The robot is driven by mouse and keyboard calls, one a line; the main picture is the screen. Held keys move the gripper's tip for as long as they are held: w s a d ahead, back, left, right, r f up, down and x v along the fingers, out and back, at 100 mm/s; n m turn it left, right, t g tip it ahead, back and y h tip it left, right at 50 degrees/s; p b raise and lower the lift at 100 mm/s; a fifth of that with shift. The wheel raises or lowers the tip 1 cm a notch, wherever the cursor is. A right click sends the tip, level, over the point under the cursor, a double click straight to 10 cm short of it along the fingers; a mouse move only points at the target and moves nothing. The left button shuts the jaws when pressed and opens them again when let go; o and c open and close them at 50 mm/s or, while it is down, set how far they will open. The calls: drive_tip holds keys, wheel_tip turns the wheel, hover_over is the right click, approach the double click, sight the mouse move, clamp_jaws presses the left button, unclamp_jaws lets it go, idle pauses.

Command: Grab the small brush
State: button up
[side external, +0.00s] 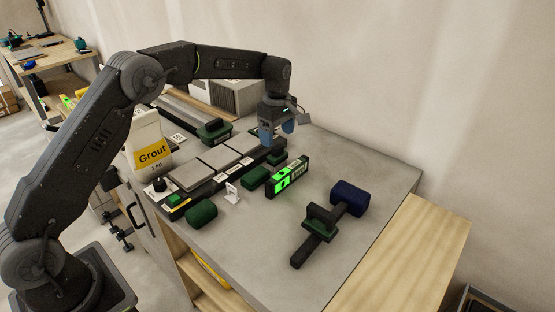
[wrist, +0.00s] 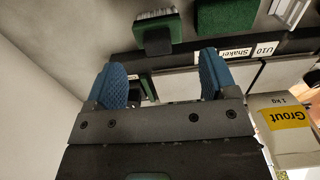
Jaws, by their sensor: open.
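The small brush (wrist: 157,38) has a dark green body and pale bristles. In the wrist view it lies at the top, just beyond my gripper (wrist: 166,72). My gripper's two blue ribbed fingers are apart with nothing held between them. In the side view my gripper (side external: 277,134) hangs above the table at the far end of the tile row. A small dark green block there, which looks like the brush (side external: 279,158), lies just below the fingers, apart from them.
Grey tiles (side external: 218,158) sit in a dark rail, with a grout bag (side external: 150,145) at the left. A dark tool (side external: 319,222) with a blue block lies at the right.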

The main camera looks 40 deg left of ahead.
sight(277, 157)
wheel_tip(277, 157, down, 9)
drive_tip(key=shift+w+a+r, duration=0.1)
drive_tip(key=shift+w+r, duration=0.05)
idle(0.4)
drive_tip(key=shift+c, duration=0.2)
drive_tip(key=shift+r, duration=0.1)
drive_tip(key=c, duration=0.9)
drive_tip(key=shift+o, duration=0.2)
